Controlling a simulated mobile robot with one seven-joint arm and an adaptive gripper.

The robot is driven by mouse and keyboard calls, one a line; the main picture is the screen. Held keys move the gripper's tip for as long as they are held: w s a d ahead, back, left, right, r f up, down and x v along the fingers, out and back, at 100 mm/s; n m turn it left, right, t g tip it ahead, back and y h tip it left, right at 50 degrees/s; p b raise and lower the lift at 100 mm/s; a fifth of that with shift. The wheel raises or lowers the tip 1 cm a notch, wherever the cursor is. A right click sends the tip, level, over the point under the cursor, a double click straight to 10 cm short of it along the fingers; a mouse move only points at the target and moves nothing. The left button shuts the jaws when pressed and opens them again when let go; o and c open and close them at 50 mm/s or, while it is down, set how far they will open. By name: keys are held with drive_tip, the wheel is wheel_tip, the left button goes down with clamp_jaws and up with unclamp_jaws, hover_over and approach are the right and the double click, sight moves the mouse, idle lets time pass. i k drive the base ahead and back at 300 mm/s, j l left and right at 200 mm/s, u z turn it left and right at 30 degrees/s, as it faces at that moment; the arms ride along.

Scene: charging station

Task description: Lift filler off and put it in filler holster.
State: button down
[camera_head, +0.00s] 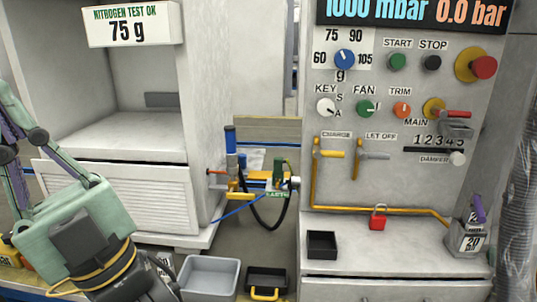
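A device that looks like the filler (231,160), with a blue upright top, stands at the middle between the white cabinet and the grey control panel. It joins a cluster of yellow and metal fittings (258,181), with a black hose looping below and a thin blue line running left. I cannot tell exactly how it is attached. No part is clearly recognisable as the filler holster. My gripper (150,284) is at the lower left, dark, below my pale green arm link and well apart from the filler. Its fingertips are not clear, and I see nothing held in it.
The control panel (330,183) has knobs, yellow pipes and valve levers. Its ledge holds a black tray (322,244), a red padlock (378,217) and a grey block (467,238). A grey bin (208,275) and a black bin (267,281) stand below the filler. The white cabinet (120,135) rises at left.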

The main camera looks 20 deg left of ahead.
sight(232, 166)
drive_tip(key=i+j+u, duration=0.1)
drive_tip(key=i+j, duration=0.25)
drive_tip(key=j, duration=0.2)
drive_tip(key=i+j+u, duration=0.15)
drive_tip(key=i+j, duration=0.25)
drive_tip(key=j, duration=0.1)
